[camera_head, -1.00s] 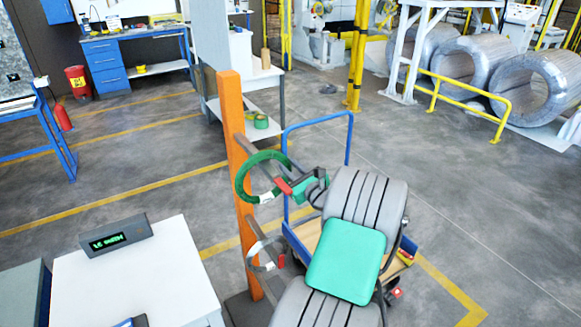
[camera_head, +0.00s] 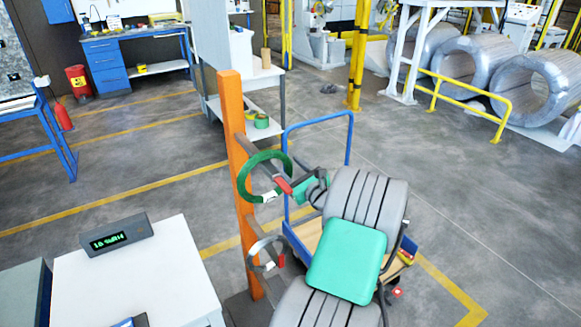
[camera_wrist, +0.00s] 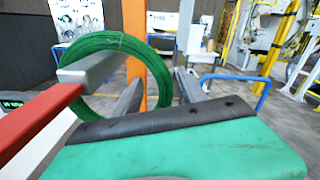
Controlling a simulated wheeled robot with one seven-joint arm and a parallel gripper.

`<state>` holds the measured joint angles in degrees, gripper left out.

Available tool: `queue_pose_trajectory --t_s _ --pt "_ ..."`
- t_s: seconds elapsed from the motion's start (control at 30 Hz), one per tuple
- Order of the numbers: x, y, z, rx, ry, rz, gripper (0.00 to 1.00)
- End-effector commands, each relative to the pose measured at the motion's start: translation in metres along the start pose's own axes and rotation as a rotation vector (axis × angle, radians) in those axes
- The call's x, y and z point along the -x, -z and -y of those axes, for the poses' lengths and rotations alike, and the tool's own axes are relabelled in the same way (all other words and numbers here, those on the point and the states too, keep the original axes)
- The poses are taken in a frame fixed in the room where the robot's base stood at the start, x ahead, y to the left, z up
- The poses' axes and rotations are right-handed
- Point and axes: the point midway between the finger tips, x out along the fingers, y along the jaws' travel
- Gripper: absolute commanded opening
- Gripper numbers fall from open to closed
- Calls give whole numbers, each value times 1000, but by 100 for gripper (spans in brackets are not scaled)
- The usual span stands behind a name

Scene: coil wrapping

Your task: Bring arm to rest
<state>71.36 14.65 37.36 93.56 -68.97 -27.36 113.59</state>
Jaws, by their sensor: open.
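A green coil (camera_head: 246,186) hangs on a grey, red-tipped peg of the orange post (camera_head: 231,130) in the head view. It also shows in the wrist view (camera_wrist: 155,62), upright and around the peg (camera_wrist: 88,69) at left. My gripper (camera_head: 301,176) is beside the peg's red tip, partly hidden by my own wrist. The coil stands ahead and to the left; I cannot tell the exact gap. My arm is raised and bent.
A lower peg carries a grey-white coil (camera_head: 254,262). A blue-handled cart (camera_head: 349,140) stands behind my arm. A white table (camera_head: 150,285) with a display box (camera_head: 115,236) is at lower left. Open floor lies right, before a yellow rail (camera_head: 470,103).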

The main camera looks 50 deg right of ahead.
Motion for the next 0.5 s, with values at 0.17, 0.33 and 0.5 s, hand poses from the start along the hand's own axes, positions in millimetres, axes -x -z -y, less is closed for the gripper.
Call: queue_pose_trajectory --t_s 0.17,0.33,0.5 --pt "24 2 2 0 6 0 49" --pt "59 1 2 1 6 2 49" --pt "76 -1 1 2 3 4 49"
